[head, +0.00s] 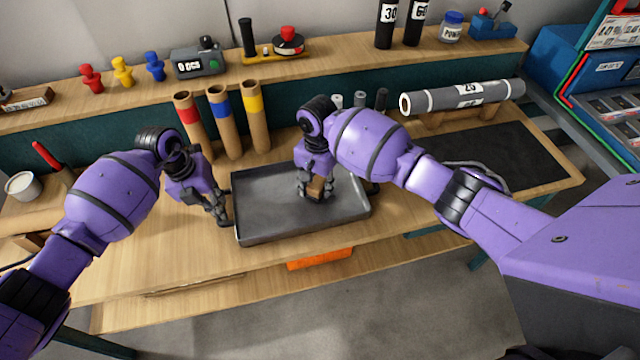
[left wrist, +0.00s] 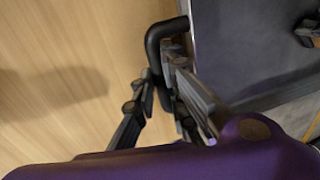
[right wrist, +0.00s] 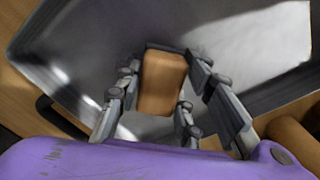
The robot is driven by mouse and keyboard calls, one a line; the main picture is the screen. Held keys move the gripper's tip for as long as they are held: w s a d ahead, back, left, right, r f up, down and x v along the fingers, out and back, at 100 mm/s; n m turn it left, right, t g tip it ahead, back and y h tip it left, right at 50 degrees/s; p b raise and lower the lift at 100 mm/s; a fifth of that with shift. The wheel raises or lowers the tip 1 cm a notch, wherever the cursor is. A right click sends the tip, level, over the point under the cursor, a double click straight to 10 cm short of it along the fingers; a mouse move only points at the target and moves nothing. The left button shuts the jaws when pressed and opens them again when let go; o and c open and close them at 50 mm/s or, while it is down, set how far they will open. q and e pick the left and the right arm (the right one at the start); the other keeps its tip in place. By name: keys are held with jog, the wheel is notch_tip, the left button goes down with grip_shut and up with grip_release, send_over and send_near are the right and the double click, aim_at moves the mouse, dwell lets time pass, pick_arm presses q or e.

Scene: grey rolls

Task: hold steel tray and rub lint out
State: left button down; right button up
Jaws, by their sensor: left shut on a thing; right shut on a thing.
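The steel tray (head: 262,215) lies on the wooden bench, with a grey floor and raised rim. My left gripper (head: 222,215) is at the tray's left side, shut on its black handle (left wrist: 153,48), which shows in the left wrist view. My right gripper (head: 317,190) is over the tray's right half, shut on a tan block (right wrist: 162,82) held down at the tray floor; whether it touches the floor is hard to tell. Pale smears or reflections (right wrist: 205,85) show on the tray floor; I cannot tell lint from shine.
Three cardboard tubes (head: 224,122) with red, blue and yellow bands stand behind the tray. A grey roll (head: 465,96) lies on supports at the back right. A dark mat (head: 480,155) lies to the right. An orange item (head: 320,258) sits below the bench front.

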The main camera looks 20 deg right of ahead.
jog(key=a, duration=0.3)
jog(key=shift+a, duration=0.15)
notch_tip(320, 180, up, 8)
jog(key=shift+r, duration=0.2)
dwell(0.4)
dwell(0.3)
